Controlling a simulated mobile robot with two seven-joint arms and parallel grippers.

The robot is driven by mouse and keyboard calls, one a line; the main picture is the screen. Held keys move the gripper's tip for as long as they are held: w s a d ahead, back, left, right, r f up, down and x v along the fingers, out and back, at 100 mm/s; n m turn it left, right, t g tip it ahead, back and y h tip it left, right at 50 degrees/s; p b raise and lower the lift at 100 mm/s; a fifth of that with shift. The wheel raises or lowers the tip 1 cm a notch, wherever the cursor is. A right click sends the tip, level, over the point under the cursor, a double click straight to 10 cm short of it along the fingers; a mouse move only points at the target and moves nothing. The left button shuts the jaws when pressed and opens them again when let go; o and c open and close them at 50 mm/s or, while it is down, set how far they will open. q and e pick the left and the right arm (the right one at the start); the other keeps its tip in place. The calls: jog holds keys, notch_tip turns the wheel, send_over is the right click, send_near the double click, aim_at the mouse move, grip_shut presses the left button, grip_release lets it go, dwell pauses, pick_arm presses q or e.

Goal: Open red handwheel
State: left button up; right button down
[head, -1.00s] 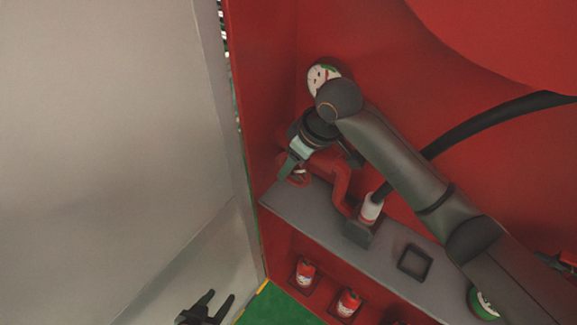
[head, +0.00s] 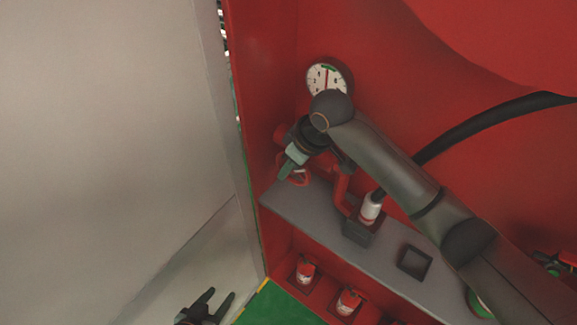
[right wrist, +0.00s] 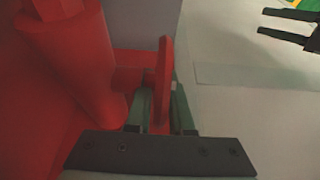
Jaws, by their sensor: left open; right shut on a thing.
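The red handwheel (head: 302,180) sits on the red pipe at the left end of the grey shelf, partly hidden by my right gripper. In the right wrist view it shows edge-on as a red rim (right wrist: 165,65), joined by a short stem to the thick red pipe (right wrist: 75,75). My right gripper (head: 287,170) is shut on the wheel's rim, with one finger on each side of it (right wrist: 161,105). My left gripper (head: 212,300) is open and empty at the bottom of the head view, apart from the wheel.
A round gauge (head: 327,77) is on the red back wall. A white-and-red nozzle (head: 370,207) with a black hose stands on the grey shelf (head: 318,218). Red extinguishers (head: 306,270) stand below. A large grey panel (head: 100,130) fills the left.

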dwell(0.6)
jog(key=t+y, duration=0.2)
jog(key=y, duration=0.1)
jog(key=shift+r, duration=0.1)
jog(key=shift+r+t+y+b, duration=0.2)
jog(key=shift+t+y+b, duration=0.75)
jog(key=shift+y, duration=0.25)
jog(key=shift+r, duration=0.1)
jog(key=c, duration=0.8)
grip_release()
